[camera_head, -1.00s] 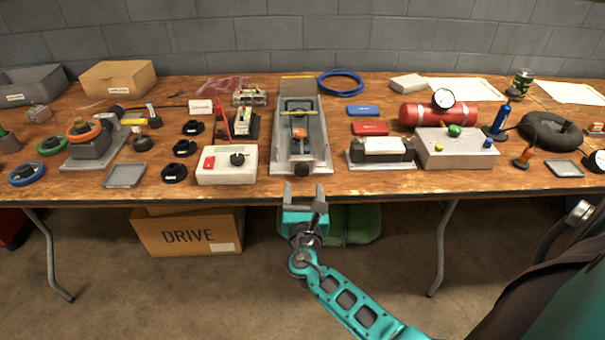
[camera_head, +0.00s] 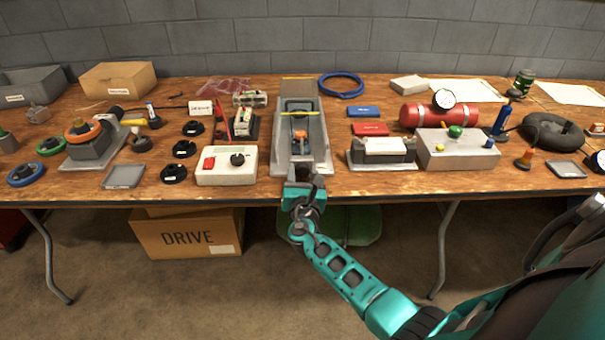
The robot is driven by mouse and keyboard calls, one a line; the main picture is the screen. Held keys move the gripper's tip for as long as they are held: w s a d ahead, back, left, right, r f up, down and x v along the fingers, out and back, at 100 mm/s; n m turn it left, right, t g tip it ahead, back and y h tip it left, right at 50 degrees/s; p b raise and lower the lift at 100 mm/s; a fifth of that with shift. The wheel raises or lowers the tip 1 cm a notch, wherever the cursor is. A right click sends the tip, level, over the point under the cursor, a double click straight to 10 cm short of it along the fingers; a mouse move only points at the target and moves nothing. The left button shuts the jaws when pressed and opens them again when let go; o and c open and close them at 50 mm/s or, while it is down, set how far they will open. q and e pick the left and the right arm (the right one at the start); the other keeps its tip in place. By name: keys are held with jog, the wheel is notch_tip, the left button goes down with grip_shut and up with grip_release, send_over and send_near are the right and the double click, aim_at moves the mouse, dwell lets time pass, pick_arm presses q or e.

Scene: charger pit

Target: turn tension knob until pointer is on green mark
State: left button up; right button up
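A long grey metal fixture (camera_head: 316,150) stands at the middle of the bench, its front end at the bench's front edge. An orange part (camera_head: 299,135) sits in its channel, and a yellow strip (camera_head: 298,113) crosses it farther back. In the earlier view a small dark knob shows low on its front end; my gripper now hides that spot. I cannot make out a pointer or a green mark. My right gripper (camera_head: 304,177) is right at the fixture's front end, fingers pointing away from me. Whether its fingers are closed on the knob is unclear. My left gripper is out of view.
A white box with a red switch and black knob (camera_head: 227,166) stands left of the fixture. A grey block on a plate (camera_head: 382,152) and a grey box with coloured knobs (camera_head: 457,150) stand to the right. A cardboard box (camera_head: 187,233) is under the bench.

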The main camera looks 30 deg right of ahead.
jog(key=c, duration=0.6)
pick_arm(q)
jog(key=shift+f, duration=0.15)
pick_arm(e)
jog(key=shift+f+m+b, duration=0.2)
jog(key=shift+m+b, duration=0.55)
jog(key=shift+m, duration=0.05)
jog(key=m+b, duration=0.3)
jog(key=m, duration=0.1)
jog(key=shift+f, duration=0.1)
jog(key=shift+d+m+b, duration=0.1)
jog(key=shift+m+b, duration=0.7)
jog(key=shift+m, duration=0.1)
jog(key=shift+s+m+b, duration=0.1)
jog(key=shift+m+b, duration=0.7)
jog(key=shift+m, duration=0.4)
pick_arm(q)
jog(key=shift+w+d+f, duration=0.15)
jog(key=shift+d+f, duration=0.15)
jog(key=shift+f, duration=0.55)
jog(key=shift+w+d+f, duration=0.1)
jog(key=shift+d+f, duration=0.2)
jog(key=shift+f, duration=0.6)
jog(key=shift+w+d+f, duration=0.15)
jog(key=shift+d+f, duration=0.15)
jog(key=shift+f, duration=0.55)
pick_arm(e)
jog(key=shift+m, duration=0.4)
